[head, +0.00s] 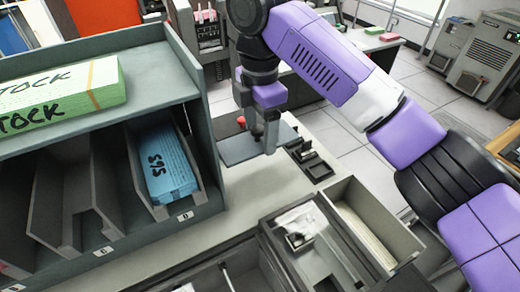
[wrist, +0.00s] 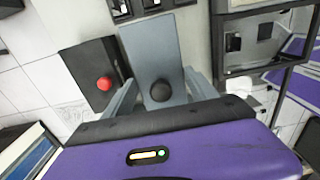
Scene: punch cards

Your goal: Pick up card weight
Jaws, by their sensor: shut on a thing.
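The card weight (wrist: 150,45) is a flat grey plate with a round black knob (wrist: 160,91) in the wrist view. My gripper (wrist: 160,85) has one finger on each side of the plate near the knob and is shut on it. Whether the weight touches the surface below cannot be told.
A dark box with a red button (wrist: 104,84) is close to the left of the weight in the wrist view. A grey rack (head: 205,165) with blue cards (head: 168,170) stands left. Open trays (head: 340,225) stand at the front right. Some pale counter (head: 240,205) is clear.

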